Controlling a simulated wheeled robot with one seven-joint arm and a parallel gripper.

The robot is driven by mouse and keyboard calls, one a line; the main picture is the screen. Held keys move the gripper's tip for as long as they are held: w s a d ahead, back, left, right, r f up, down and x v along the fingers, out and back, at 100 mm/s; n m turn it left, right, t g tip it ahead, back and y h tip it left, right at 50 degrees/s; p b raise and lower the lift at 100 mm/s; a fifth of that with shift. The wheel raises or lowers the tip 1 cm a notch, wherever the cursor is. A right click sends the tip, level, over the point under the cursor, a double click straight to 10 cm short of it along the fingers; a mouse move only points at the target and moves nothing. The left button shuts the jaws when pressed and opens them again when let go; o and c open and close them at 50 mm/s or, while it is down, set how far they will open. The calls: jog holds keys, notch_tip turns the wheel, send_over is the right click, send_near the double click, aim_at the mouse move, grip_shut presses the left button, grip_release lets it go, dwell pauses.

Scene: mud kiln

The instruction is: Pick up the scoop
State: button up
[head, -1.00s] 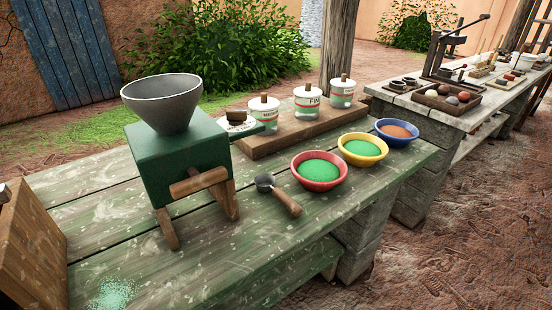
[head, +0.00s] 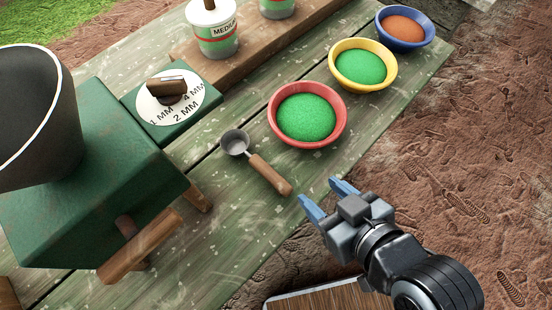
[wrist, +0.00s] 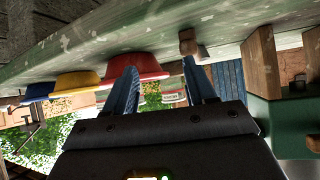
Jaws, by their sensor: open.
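The scoop (head: 237,145) lies on the green-painted bench, with a round metal cup and a wooden handle (head: 270,174) that points toward the lower right. My gripper (head: 322,194) is open and empty, just to the right of the handle's end and apart from it. In the wrist view, my gripper's blue fingers (wrist: 165,88) are spread with nothing between them. The handle's end (wrist: 188,43) shows there near the right finger, at the bench edge; the metal cup is not seen in that view.
A red bowl (head: 329,143) of green powder sits close to the scoop. A yellow bowl (head: 337,77) and a blue bowl (head: 432,39) stand beyond. The green mill (head: 80,215) with its wooden handle stands left. Bench wood below the scoop is clear.

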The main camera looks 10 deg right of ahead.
aim_at(265, 168)
jog(key=w+a+n, duration=0.1)
jog(key=w+a+r+n+g+y, duration=0.1)
jog(key=w+a, duration=0.1)
jog(key=w+a+r+n+g, duration=0.1)
jog(key=a, duration=0.1)
jog(key=shift+w+y, duration=0.2)
jog(key=shift+y, duration=0.1)
jog(key=shift+g, duration=0.3)
jog(key=shift+a+p+x, duration=0.15)
jog(key=shift+p+x, duration=0.15)
jog(key=shift+x, duration=1.7)
jog(key=shift+a+p+x, duration=0.2)
jog(key=shift+p+x, duration=0.05)
jog(key=shift+x, duration=1.75)
jog(key=shift+s+r, duration=0.1)
jog(key=shift+s, duration=0.05)
grip_shut()
